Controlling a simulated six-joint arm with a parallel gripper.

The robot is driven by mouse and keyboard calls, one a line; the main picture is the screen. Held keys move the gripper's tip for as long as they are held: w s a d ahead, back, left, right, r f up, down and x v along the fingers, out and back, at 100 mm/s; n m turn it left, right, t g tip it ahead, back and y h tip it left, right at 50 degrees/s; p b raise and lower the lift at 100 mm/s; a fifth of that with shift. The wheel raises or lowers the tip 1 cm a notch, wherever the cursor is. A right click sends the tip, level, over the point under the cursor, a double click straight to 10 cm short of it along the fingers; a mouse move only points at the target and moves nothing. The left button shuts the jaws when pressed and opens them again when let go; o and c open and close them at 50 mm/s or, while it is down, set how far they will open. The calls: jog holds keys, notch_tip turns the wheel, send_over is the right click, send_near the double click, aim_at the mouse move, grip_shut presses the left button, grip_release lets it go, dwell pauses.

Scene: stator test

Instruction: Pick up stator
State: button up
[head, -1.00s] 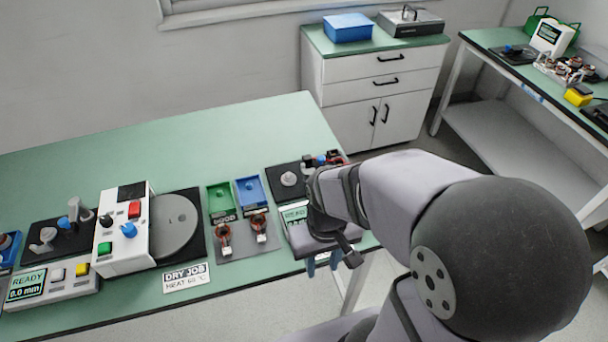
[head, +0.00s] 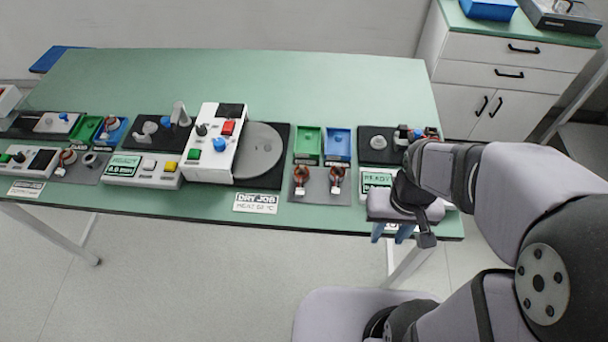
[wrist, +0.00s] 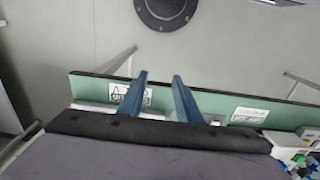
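Two copper-wound stators with white tags, a left one (head: 301,177) and a right one (head: 337,180), stand side by side on a grey mat (head: 318,197). Another copper stator (head: 67,157) is on the mat at the far left, and one more (head: 111,127) appears in the left blue tray. My gripper (head: 394,234) hangs at the table's front edge, right of and apart from the middle pair. In the wrist view its two blue fingers (wrist: 160,76) are spread with nothing between them. No stator is clear in the wrist view.
A green tray (head: 308,144) and a blue tray (head: 340,146) stand behind the middle stators. A white control box (head: 213,148) and a grey disc (head: 259,152) are to their left. A test station (head: 378,147) is near my arm. The back of the green table (head: 240,80) is clear.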

jog(key=shift+o, duration=0.4)
jog(key=o, duration=0.6)
jog(key=shift+o, duration=0.2)
jog(key=m+b, duration=0.1)
jog(key=b, duration=0.1)
send_near(302, 169)
jog(key=s, duration=0.1)
jog(key=shift+s+f+p, duration=0.15)
jog(key=shift+f+p, duration=0.7)
jog(key=shift+f, duration=1.2)
jog(key=shift+s+f+p, duration=0.1)
jog(key=shift+f+p, duration=0.75)
jog(key=shift+f, duration=1.15)
